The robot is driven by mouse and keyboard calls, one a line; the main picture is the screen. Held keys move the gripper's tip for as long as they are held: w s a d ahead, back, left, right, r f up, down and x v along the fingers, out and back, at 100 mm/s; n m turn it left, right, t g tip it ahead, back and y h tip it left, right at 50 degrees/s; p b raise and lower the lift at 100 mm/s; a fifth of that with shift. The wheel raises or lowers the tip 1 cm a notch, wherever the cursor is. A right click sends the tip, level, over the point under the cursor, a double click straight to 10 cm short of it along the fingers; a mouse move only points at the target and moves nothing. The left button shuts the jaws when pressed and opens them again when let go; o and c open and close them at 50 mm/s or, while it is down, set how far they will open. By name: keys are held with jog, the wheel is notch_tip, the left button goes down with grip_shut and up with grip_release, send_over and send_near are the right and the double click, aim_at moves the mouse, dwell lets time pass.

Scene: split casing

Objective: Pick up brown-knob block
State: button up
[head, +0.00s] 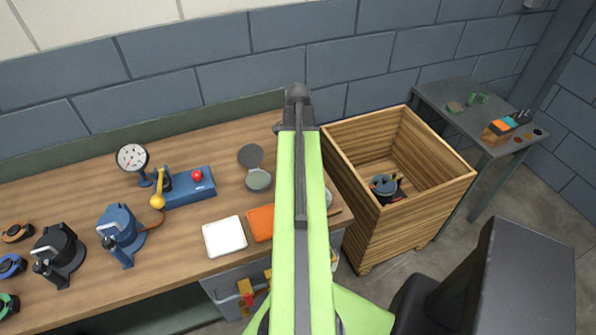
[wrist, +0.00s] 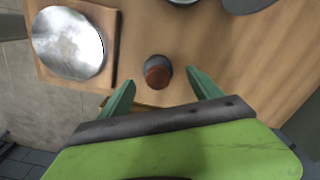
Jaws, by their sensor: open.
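The brown-knob block (wrist: 158,72) shows in the wrist view as a small dark grey round body with a brown knob on top, standing on the wooden worktop. My gripper (wrist: 162,93) is open, with its two green fingers apart. In the picture, the block lies just above the gap between the fingertips, roughly centred. Nothing is held between the fingers. How high the fingers are above the worktop I cannot tell. In the head view my green arm covers the middle of the bench, and I cannot make out the block or the fingers there.
A silver disc (wrist: 68,43) on a brown board lies left of the block. A dark round piece (wrist: 247,4) is at the upper right. In the head view, a white tray (head: 225,237) and orange board (head: 260,222) lie left of my arm; a wooden crate (head: 452,181) stands right.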

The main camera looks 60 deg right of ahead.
jog(key=f+b, duration=0.4)
jog(key=f, duration=0.1)
jog(key=shift+s, duration=0.2)
jog(key=shift+r, duration=0.25)
grip_shut()
